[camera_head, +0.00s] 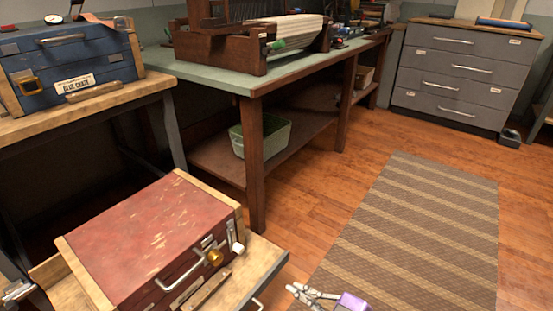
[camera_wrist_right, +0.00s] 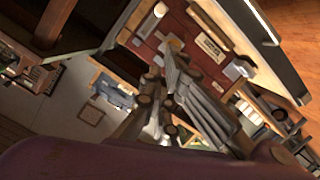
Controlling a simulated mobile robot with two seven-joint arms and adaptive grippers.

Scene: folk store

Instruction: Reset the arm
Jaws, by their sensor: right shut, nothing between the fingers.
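My right gripper (camera_head: 294,289) shows at the bottom of the head view, with a purple arm link behind it. Its fingers are shut and empty, pointing left toward the wooden tray with the red crate. The gripper also shows in the right wrist view (camera_wrist_right: 170,62), with its grey finger linkages close together in front of a red crate front. A small metal part (camera_head: 18,291) at the lower left edge of the head view looks like the tip of my left gripper; its jaw state is unclear.
The red crate (camera_head: 150,235) sits on a wooden tray (camera_head: 262,265) near my right gripper. A blue crate (camera_head: 75,65) stands on a wooden table at left. A workbench (camera_head: 210,80) holds a loom. A striped rug (camera_head: 415,225) and grey drawers (camera_head: 455,75) lie beyond, with open floor.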

